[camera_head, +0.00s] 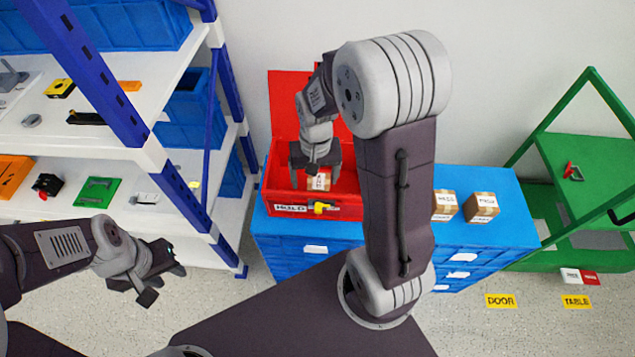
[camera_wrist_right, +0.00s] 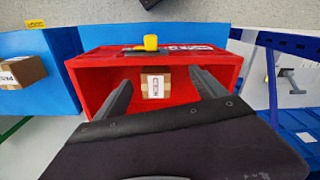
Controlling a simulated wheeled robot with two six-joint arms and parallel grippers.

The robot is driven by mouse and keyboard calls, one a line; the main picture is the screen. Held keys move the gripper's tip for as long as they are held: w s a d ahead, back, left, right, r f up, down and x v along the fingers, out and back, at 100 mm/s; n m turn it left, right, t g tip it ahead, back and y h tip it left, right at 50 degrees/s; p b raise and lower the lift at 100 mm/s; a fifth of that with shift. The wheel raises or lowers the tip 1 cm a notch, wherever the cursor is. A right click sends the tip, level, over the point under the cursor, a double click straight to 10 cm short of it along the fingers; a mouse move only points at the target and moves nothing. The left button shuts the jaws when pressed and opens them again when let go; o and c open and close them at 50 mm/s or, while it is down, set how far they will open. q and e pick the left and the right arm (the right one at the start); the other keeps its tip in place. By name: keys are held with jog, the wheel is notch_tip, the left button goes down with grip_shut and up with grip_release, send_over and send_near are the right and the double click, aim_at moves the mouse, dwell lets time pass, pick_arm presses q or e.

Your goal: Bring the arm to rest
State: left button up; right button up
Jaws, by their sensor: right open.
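My right gripper (camera_head: 315,178) is open inside or just above the open red box (camera_head: 350,211). A brown carton with a white label (camera_head: 319,181) lies in the box between the fingers. In the right wrist view the two fingers (camera_wrist_right: 160,84) stand apart on either side of the carton (camera_wrist_right: 155,84), with no clear contact. A yellow rotary switch (camera_head: 320,207) is on the front wall of the red box; it also shows in the right wrist view (camera_wrist_right: 150,43). My left gripper (camera_head: 163,284) is open and empty, low in front of the shelf.
The red box stands on a blue cabinet (camera_head: 510,225); its lid (camera_head: 284,98) is raised behind. Two cartons (camera_head: 444,205) (camera_head: 481,207) are on the right.

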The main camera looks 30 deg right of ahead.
jog(key=s+a+n, duration=0.4)
jog(key=s, duration=0.4)
pick_arm(q)
notch_tip(320, 180, up, 8)
jog(key=p, duration=0.7)
jog(key=shift+p, duration=0.4)
pick_arm(e)
notch_tip(320, 180, up, 8)
jog(key=shift+d+t, duration=0.15)
jog(key=shift+t, duration=0.25)
pick_arm(q)
jog(key=shift+s+f, duration=0.1)
